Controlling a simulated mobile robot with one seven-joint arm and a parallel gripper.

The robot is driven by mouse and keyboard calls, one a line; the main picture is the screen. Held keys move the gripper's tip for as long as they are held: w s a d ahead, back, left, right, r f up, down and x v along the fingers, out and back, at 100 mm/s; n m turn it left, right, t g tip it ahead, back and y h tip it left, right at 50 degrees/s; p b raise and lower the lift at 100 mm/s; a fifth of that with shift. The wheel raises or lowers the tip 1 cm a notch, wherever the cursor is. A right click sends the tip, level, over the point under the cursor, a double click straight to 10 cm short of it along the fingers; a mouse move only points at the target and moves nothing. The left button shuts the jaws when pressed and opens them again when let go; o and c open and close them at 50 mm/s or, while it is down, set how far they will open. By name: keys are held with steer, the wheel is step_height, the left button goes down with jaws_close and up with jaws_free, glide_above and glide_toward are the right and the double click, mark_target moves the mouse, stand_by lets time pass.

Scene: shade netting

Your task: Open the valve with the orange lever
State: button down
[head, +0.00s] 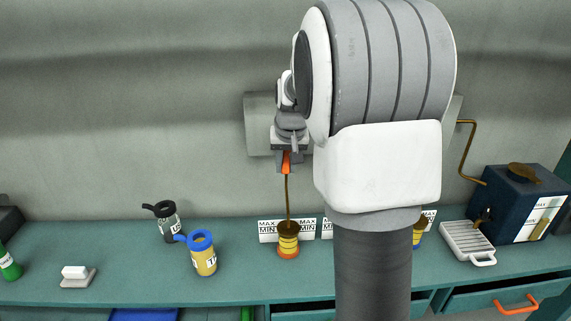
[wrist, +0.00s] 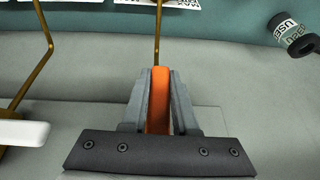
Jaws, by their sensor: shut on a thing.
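The orange lever (wrist: 159,100) is between the two fingers of my gripper (wrist: 158,103) in the wrist view, and the gripper is shut on it. In the head view the lever's orange end (head: 286,163) shows just below my gripper (head: 287,158), in front of the wall panel. A thin brass pipe (head: 287,197) runs down below the lever to a cup with a yellow band and an orange base (head: 288,241). The valve body behind the lever is hidden by my gripper and arm.
My arm hides the middle right. White MAX/MIN cards (head: 271,230) stand behind the cup. A yellow blue-lidded jar (head: 202,254) and a dark jar (head: 167,221) stand left. A navy box (head: 515,200) and a white slotted tray (head: 467,240) are right. Another brass pipe (wrist: 43,40) stands left in the wrist view.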

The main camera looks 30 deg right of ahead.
steer(key=c, duration=0.7)
jaws_free()
steer(key=v, duration=1.7)
steer(key=shift+s+a+r, duration=0.1)
steer(key=shift+r, duration=0.1)
steer(key=s+a+f+n, duration=0.1)
steer(key=s+a+f, duration=0.2)
steer(key=s+a, duration=0.2)
steer(key=s+a+f+n, duration=0.2)
steer(key=s+a+f, duration=0.2)
steer(key=s, duration=0.5)
steer(key=s+a+f+n+t+y, duration=0.1)
steer(key=s+a+f, duration=0.3)
steer(key=s, duration=0.3)
steer(key=shift+s+a+f+n, duration=0.1)
steer(key=shift+s+a+n, duration=0.05)
steer(key=shift+a, duration=0.25)
steer(key=shift+s+a+f+n, duration=0.1)
steer(key=shift+a+n, duration=0.05)
steer(key=shift+a, duration=0.25)
